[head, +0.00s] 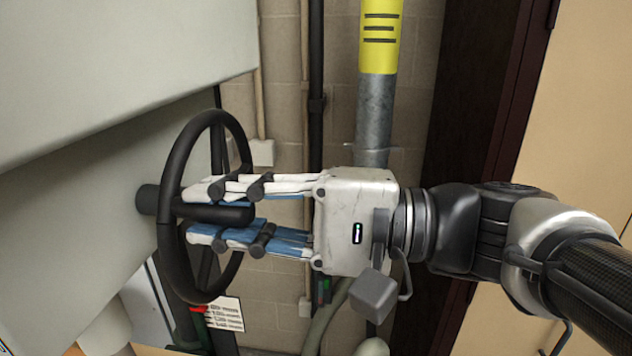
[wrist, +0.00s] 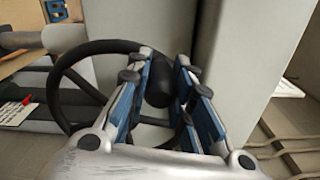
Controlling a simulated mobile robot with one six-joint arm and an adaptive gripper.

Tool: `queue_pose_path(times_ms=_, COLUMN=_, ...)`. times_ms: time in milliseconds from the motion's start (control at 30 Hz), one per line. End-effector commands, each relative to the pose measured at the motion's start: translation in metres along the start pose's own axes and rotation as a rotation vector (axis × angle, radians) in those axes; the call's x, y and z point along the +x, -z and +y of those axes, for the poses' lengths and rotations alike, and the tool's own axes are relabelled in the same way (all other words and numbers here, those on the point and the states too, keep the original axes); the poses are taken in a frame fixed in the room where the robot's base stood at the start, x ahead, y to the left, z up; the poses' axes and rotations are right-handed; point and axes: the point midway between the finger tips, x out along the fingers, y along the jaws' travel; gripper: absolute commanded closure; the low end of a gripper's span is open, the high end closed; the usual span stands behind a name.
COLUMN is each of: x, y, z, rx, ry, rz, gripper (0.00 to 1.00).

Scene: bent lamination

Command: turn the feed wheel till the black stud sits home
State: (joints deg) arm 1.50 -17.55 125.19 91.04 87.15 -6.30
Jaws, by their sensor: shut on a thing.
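The feed wheel (head: 172,262) is a black spoked wheel standing upright on a short dark shaft (head: 147,199) at the grey machine's side. Its rim also shows in the wrist view (wrist: 93,47). A black handle (head: 232,214) sticks out from the wheel toward my gripper. My gripper (head: 217,215) comes in from the right, with one blue-and-white finger above the handle and one below, shut on it. In the wrist view the handle (wrist: 159,82) lies between the fingers (wrist: 164,62). I cannot make out the black stud in either view.
The grey machine body (head: 100,70) overhangs at upper left. Behind the wheel are a block wall (head: 285,130) and a grey pipe with a yellow band (head: 380,40). A printed card (head: 224,313) with a red mark is below the wheel. A dark door frame (head: 475,100) stands behind my arm.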

Motion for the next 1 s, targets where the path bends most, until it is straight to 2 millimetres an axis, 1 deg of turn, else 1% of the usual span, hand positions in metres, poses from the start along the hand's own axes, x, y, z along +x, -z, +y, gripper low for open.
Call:
queue_pose_path(times_ms=33, x=0.0002, y=0.0004, z=0.0125, rx=-0.013, ry=-0.008, rz=-0.002, gripper=1.0)
queue_pose_path(times_ms=100, x=0.0002, y=-0.0006, z=0.0147, rx=-0.042, ry=-0.008, rz=-0.002, gripper=1.0)
queue_pose_path(times_ms=400, x=0.0001, y=-0.0027, z=0.018, rx=-0.104, ry=-0.008, rz=-0.001, gripper=1.0)
queue_pose_path(times_ms=800, x=-0.0001, y=-0.0027, z=0.0168, rx=-0.113, ry=-0.008, rz=0.001, gripper=1.0)
queue_pose_path(times_ms=833, x=-0.0001, y=-0.0027, z=0.0167, rx=-0.113, ry=-0.008, rz=0.001, gripper=0.78)
queue_pose_path(times_ms=1000, x=-0.0003, y=-0.0025, z=0.0164, rx=-0.114, ry=-0.008, rz=0.002, gripper=0.67)
